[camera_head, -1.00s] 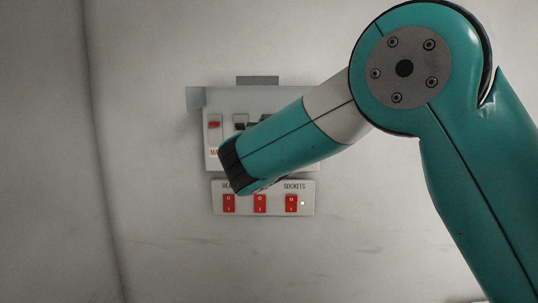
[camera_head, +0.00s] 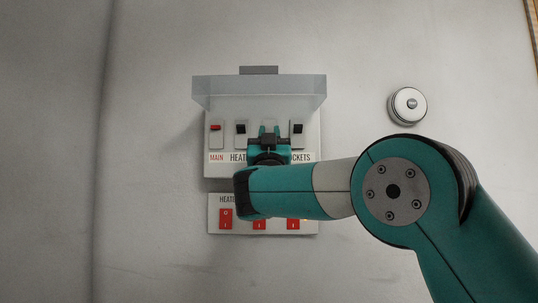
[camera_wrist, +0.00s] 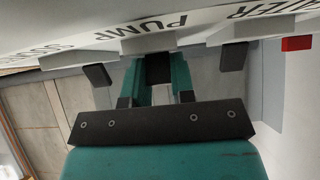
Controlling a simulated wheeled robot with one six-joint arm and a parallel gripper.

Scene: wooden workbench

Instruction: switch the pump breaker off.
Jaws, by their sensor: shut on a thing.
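The breaker panel (camera_head: 310,172) is on the grey wall, with a red MAIN toggle (camera_head: 215,127) and black toggles for heater (camera_head: 241,129) and sockets (camera_head: 298,129). The pump breaker is between those two, largely hidden by my gripper (camera_head: 269,131) in the head view. In the wrist view my gripper (camera_wrist: 158,82) has its two teal fingers on either side of the dark pump toggle (camera_wrist: 158,68), under the PUMP label, and is shut on it. The heater toggle (camera_wrist: 234,57) and sockets toggle (camera_wrist: 97,75) stand clear on either side. The pump toggle's on or off position cannot be told.
A clear cover (camera_head: 258,88) stands raised above the breakers. Below is a lower panel (camera_head: 213,201) with red rocker switches (camera_head: 226,218), partly behind my arm. A round silver knob (camera_head: 408,106) is on the wall to the right. The wall at left is bare.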

